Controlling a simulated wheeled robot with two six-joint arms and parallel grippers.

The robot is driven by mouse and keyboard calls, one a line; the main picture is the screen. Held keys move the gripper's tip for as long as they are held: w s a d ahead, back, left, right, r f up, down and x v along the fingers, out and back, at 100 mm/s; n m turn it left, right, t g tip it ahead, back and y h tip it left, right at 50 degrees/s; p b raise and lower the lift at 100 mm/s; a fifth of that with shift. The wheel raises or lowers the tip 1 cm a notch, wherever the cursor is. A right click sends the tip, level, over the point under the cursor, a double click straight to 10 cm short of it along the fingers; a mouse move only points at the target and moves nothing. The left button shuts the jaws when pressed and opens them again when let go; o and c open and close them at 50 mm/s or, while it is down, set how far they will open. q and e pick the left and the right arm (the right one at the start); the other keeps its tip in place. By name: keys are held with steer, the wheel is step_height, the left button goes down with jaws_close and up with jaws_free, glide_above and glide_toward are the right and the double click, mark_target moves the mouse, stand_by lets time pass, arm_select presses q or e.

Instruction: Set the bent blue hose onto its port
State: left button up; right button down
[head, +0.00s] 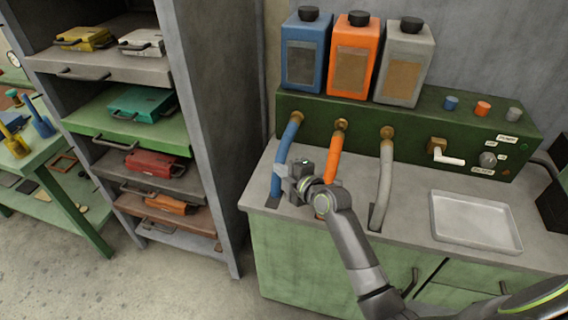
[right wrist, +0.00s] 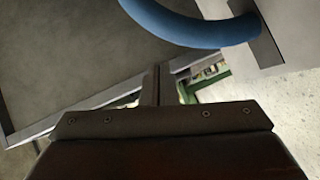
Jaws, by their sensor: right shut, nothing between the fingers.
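The bent blue hose (head: 282,158) runs from the left brass port (head: 297,117) on the green panel down to a dark slot in the counter. Its upper end meets the port; I cannot tell whether it is fully seated. My right gripper (head: 284,182) is shut and empty, just right of the hose's lower part in the head view. In the right wrist view the closed fingers (right wrist: 157,84) show below the curved blue hose (right wrist: 185,27), apart from it in the picture. My left gripper is out of view.
An orange hose (head: 335,152) and a grey hose (head: 385,170) stand right of the blue one. Blue, orange and grey canisters stand on the panel. A white tray (head: 434,222) lies on the counter's right. A drawer shelf (head: 205,120) stands left.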

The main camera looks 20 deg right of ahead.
mark_target(280, 157)
steer(key=shift+w+d+f, duration=0.3)
steer(key=shift+w+d, duration=0.1)
steer(key=shift+w, duration=0.25)
steer(key=shift+w+d+f, duration=0.25)
steer(key=shift+w+d, duration=0.15)
steer(key=shift+w, duration=0.2)
steer(key=shift+w+d+f+b, duration=0.1)
steer(key=shift+w+d+b, duration=0.2)
steer(key=shift+b, duration=0.4)
steer(key=shift+w+d+b, duration=0.2)
steer(key=shift+w+b, duration=0.25)
steer(key=shift+b, duration=0.2)
steer(key=shift+r, duration=0.3)
